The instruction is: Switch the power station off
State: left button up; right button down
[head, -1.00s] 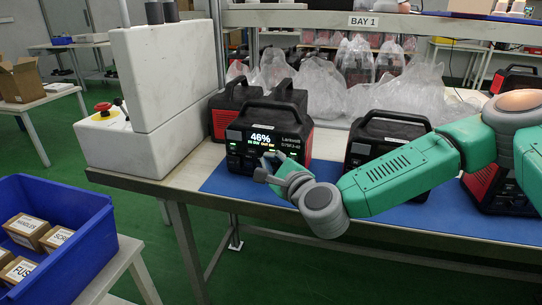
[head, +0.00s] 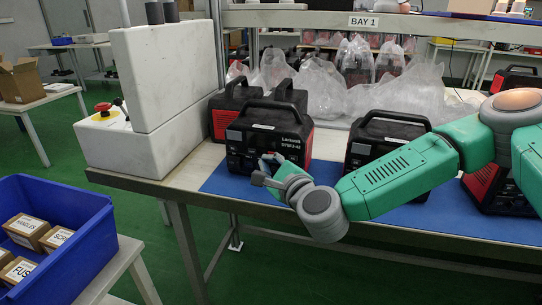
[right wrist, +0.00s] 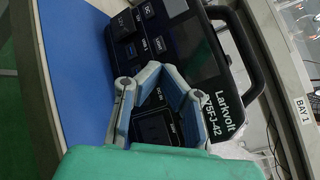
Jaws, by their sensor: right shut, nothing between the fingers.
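The power station (head: 269,137) is a black and red box with a top handle, on the blue mat at the bench's left part. Its screen is dark, and no lit buttons show. My right gripper (head: 262,172) is shut and empty, just in front of the lower part of its front panel. In the right wrist view the power station (right wrist: 205,58) appears tilted, with buttons and a dark screen, and the gripper (right wrist: 150,95) covers part of the panel. I cannot tell whether the fingertips touch it. My left gripper is not in view.
Another power station (head: 381,146) stands to the right, behind my right arm, with others around. Plastic-wrapped units (head: 350,85) line the back. A white block with a red emergency button (head: 103,108) is at left. A blue bin (head: 62,235) holds small boxes.

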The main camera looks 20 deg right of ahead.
jog(key=s+a, duration=0.3)
jog(key=s, duration=0.1)
jog(key=shift+s+a, duration=0.4)
dwell(0.4)
dwell(0.4)
